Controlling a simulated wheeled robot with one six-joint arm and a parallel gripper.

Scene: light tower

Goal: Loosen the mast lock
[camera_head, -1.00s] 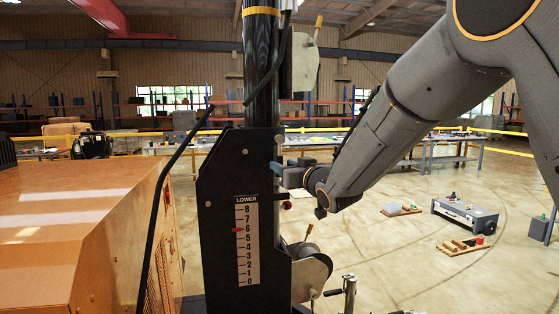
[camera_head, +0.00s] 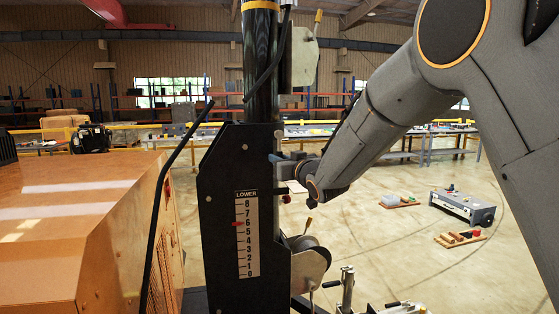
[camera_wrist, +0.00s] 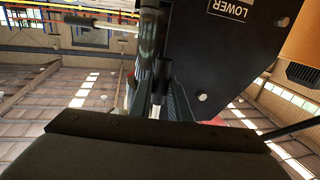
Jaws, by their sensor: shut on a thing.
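The black mast (camera_head: 262,70) stands upright behind a dark side plate (camera_head: 222,170) with a LOWER scale; a red pointer is near 6. My gripper (camera_head: 283,161) is at the plate's right edge, beside the mast. A short pin with a red knob (camera_head: 287,199) sticks out just below my gripper. In the wrist view my dark gripper body fills the bottom, and a dark rod (camera_wrist: 162,70) lies at the jaws. The plate (camera_wrist: 215,45) is at the upper right there.
An orange housing (camera_head: 80,220) fills the left. A winch drum (camera_head: 308,262) with a crank sits below my gripper.

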